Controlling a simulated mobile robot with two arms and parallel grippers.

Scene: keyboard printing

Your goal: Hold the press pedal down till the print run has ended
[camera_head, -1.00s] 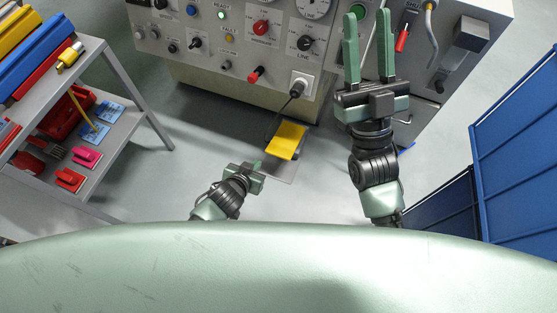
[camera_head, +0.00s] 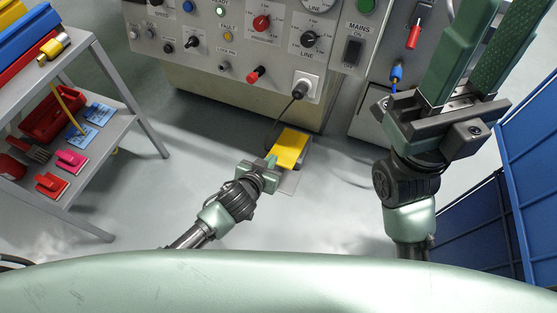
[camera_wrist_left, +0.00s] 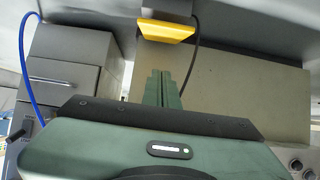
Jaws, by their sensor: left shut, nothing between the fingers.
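The yellow press pedal (camera_head: 291,147) is on the floor in front of the press, with a dark cable running up to the panel. It also shows in the left wrist view (camera_wrist_left: 165,31), beyond my fingertips. My left gripper (camera_head: 271,161) is shut and empty. Its tips are at the pedal's near left edge in the head view; in the left wrist view a gap shows between tips (camera_wrist_left: 165,72) and pedal. The pedal does not look pressed by my gripper. My right gripper (camera_head: 505,35) is open and empty, raised at the right, away from the pedal.
The press panel (camera_head: 235,45) carries knobs, switches and a green READY lamp (camera_head: 220,12). A shelf cart (camera_head: 140,90) with tools stands at the left. Blue panels (camera_head: 530,160) stand at the right. The floor around the pedal is clear.

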